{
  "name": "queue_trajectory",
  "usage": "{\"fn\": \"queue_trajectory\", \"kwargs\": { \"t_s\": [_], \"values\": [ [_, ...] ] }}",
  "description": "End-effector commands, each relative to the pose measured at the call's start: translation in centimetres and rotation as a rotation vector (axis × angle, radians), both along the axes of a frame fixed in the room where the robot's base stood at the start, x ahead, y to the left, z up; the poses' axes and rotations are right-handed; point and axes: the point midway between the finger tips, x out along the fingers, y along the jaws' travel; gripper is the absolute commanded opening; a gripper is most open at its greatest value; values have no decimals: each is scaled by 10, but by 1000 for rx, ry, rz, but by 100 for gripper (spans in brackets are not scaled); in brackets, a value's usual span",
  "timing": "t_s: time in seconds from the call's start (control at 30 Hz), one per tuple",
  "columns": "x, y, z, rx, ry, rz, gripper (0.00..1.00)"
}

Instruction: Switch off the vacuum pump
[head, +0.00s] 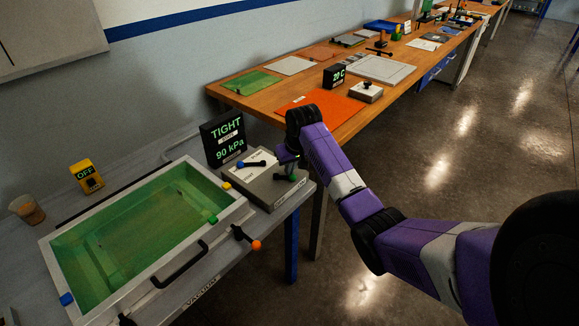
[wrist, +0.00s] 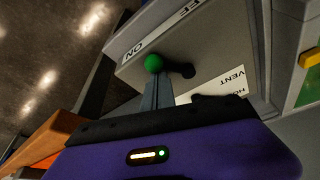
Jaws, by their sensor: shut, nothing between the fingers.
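The grey control box (head: 268,188) stands at the right end of the bath bench, with a blue-ended lever (head: 251,164) and a green-ended lever (head: 286,178). In the wrist view, the green ball (wrist: 154,63) of the lever lies nearer the ON label (wrist: 131,50) than the partly cut-off OFF label (wrist: 188,9). My gripper (wrist: 157,88) is shut and empty, its fingertips right by the green ball; I cannot tell whether they touch. In the head view my wrist partly hides the gripper. A black display (head: 224,139) behind the box reads TIGHT, 90 kPa.
A green-lined bath (head: 239,212) with an orange-tipped lever (head: 256,245) takes up the bench to the left. A yellow box (head: 87,176) reading OFF and a cup (head: 27,209) stand behind it. A wooden bench (head: 225,91) with sheets and tools runs behind. Open floor lies right.

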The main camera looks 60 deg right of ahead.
Motion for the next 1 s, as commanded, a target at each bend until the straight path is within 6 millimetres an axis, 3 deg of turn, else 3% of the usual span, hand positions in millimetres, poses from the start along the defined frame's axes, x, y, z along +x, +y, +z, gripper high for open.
{"fn": "queue_trajectory", "kwargs": {
  "t_s": [0.57,1.0],
  "values": [
    [-3,7,2,3,4,-128,0],
    [-8,23,3,2,3,-495,0]
  ]
}}
